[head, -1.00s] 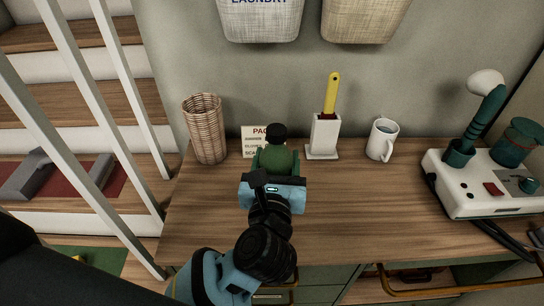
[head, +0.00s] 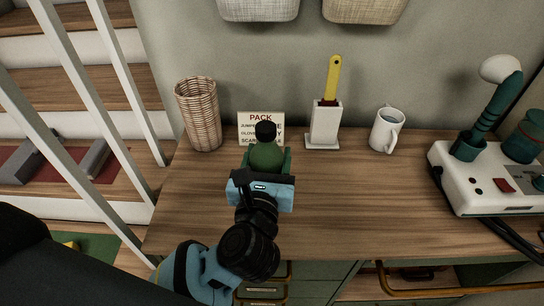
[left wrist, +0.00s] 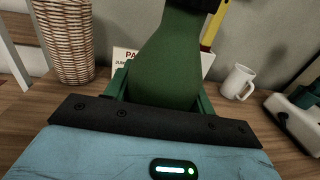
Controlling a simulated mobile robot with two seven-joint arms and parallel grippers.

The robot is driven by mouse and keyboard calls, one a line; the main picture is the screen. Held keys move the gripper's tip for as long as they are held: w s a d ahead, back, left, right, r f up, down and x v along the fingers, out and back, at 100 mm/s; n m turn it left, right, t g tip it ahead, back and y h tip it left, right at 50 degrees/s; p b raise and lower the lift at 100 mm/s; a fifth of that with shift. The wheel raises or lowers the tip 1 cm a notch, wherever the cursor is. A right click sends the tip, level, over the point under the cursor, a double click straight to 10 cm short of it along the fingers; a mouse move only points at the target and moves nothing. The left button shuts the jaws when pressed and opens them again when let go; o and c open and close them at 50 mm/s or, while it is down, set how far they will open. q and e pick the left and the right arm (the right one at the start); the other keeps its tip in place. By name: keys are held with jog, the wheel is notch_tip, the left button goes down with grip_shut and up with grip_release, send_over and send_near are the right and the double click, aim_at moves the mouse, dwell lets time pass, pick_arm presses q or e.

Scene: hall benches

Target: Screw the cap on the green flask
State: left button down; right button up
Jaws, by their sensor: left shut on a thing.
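The green flask (head: 266,158) is upright in front of me over the bench, with a dark cap (head: 265,131) at its top. In the left wrist view the flask body (left wrist: 165,70) fills the middle, and only part of the dark top (left wrist: 197,4) shows. My left gripper (head: 265,168) is shut around the flask, its green fingers on either side. I cannot tell whether the flask touches the bench or how tight the cap is. My right gripper is not in view.
On the wooden bench (head: 340,205) stand a wicker basket (head: 198,115), a "PACK" card (head: 248,120), a white holder (head: 324,126) with a yellow-handled tool, a mug (head: 387,130) and a white device (head: 480,185). The bench right of the flask is clear. Stairs with a railing are left.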

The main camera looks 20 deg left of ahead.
pick_arm(q)
jog(key=shift+w+a+r, duration=0.1)
jog(key=shift+w+a, duration=0.05)
jog(key=shift+f, duration=0.2)
jog(key=c, duration=0.5)
grip_release()
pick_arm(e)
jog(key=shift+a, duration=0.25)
